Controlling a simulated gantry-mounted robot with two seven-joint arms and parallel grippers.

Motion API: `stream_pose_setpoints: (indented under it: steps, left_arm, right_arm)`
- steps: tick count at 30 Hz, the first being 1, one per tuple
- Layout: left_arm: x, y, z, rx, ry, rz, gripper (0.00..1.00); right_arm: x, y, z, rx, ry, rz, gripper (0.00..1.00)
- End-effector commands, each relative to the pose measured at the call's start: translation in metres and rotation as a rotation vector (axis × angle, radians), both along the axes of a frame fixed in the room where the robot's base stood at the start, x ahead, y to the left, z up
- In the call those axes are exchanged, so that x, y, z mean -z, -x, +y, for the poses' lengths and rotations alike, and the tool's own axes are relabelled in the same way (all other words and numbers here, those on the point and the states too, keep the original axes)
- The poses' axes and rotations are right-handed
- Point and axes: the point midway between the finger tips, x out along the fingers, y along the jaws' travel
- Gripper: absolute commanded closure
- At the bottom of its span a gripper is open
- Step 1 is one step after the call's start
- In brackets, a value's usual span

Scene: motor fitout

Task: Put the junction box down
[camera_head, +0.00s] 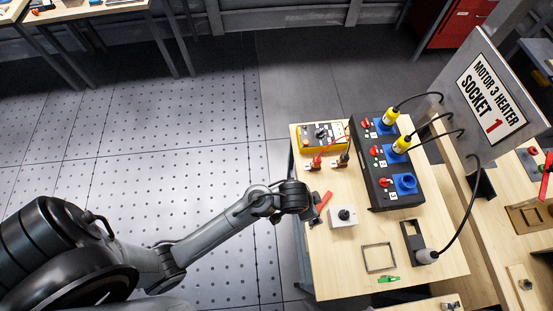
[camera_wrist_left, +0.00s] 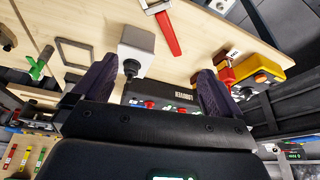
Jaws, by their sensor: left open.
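The junction box, a light grey box (camera_head: 342,216) with a black round fitting, appears to rest on the wooden table. It also shows in the left wrist view (camera_wrist_left: 137,40), with the black fitting pointing toward the gripper. My left gripper (camera_wrist_left: 157,68) is open, its two dark fingers apart with nothing held between them. The box lies beyond the fingertips, nearer the left finger in that view. In the head view my left arm's end (camera_head: 300,200) is just left of the box; its fingers are hard to make out. My right gripper is not in view.
A red-handled tool (camera_head: 323,202) lies beside the box. A black socket panel (camera_head: 375,168) with plugs stands behind it. A yellow meter (camera_head: 322,136) with probes is at the back left. A thin square frame (camera_head: 367,262) and a green piece (camera_head: 388,279) lie nearer the front.

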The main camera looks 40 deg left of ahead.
Motion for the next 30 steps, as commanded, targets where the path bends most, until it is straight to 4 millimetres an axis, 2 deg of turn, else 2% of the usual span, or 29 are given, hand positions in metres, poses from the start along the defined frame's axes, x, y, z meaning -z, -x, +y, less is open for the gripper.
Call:
stream_pose_setpoints:
  steps: [1, 6, 10, 12, 16, 21, 30]
  left_arm:
    - [-0.004, 0.021, 0.021, -0.056, -0.008, 0.009, 0.0]
    - [-0.032, 0.077, 0.079, -0.217, -0.031, 0.032, 0.0]
    - [-0.053, 0.111, 0.108, -0.299, -0.038, 0.049, 0.0]
    - [-0.062, 0.123, 0.117, -0.327, -0.039, 0.054, 0.0]
    - [-0.071, 0.135, 0.126, -0.353, -0.038, 0.061, 0.0]
    - [-0.072, 0.136, 0.127, -0.356, -0.038, 0.06, 0.0]
    - [-0.072, 0.135, 0.127, -0.356, -0.038, 0.06, 0.0]
  right_arm:
    - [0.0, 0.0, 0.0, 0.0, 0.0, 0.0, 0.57]
    - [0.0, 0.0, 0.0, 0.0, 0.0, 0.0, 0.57]
    - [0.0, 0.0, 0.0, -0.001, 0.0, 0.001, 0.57]
    - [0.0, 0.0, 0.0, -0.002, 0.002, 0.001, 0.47]
    - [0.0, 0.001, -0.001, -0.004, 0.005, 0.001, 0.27]
    - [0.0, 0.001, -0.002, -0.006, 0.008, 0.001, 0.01]
    - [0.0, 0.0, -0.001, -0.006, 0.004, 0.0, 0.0]
